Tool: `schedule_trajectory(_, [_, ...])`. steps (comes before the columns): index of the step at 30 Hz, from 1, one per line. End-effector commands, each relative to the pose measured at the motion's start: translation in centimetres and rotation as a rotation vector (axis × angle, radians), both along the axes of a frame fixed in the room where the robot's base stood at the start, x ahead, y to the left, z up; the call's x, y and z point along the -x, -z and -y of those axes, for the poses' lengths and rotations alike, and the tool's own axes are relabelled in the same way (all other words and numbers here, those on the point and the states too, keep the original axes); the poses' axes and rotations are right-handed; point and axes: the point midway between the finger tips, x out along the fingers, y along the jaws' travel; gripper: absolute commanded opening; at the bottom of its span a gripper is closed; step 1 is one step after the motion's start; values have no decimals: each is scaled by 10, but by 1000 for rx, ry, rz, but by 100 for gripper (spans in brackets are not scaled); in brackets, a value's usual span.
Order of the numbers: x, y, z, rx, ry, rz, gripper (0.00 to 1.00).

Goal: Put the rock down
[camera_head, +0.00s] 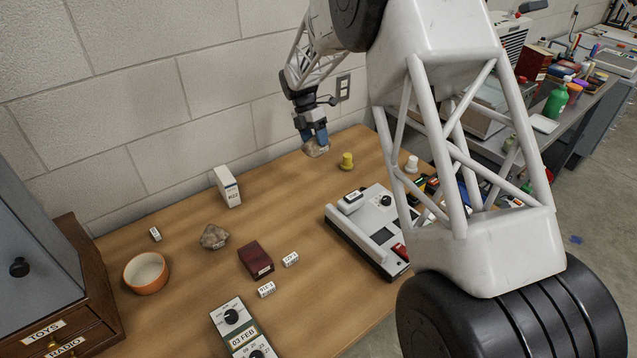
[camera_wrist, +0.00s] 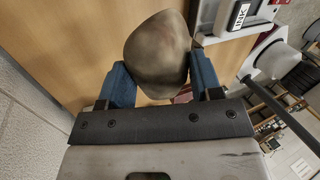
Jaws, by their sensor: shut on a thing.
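A brownish-grey rock (camera_head: 316,150) is between the blue fingertips of my gripper (camera_head: 315,140), near the back of the wooden table (camera_head: 200,290). In the wrist view the rock (camera_wrist: 157,55) fills the space between the two blue fingers (camera_wrist: 160,80), which are shut on it. It appears to be held above the table; the exact gap under it is hard to tell. A second, similar rock (camera_head: 214,237) lies on the table left of the middle.
A yellow knob-like piece (camera_head: 346,161) stands close to the right of my gripper. A grey device (camera_head: 365,235) with an ink label is farther right. A white box (camera_head: 227,187), a dark red box (camera_head: 255,259) and an orange bowl (camera_head: 146,273) stand leftward. Bare wood lies between the white box and the device.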

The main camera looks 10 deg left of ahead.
Motion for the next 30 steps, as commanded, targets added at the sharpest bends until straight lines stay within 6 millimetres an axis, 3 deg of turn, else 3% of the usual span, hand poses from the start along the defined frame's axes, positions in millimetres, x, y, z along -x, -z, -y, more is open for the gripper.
schedule_trajectory(9, [-42, 4, 4, 8, 4, -11, 0])
schedule_trajectory(18, [-41, 47, 4, 9, 2, -12, 0])
schedule_trajectory(30, [-41, 54, 3, 8, 1, -11, 0])
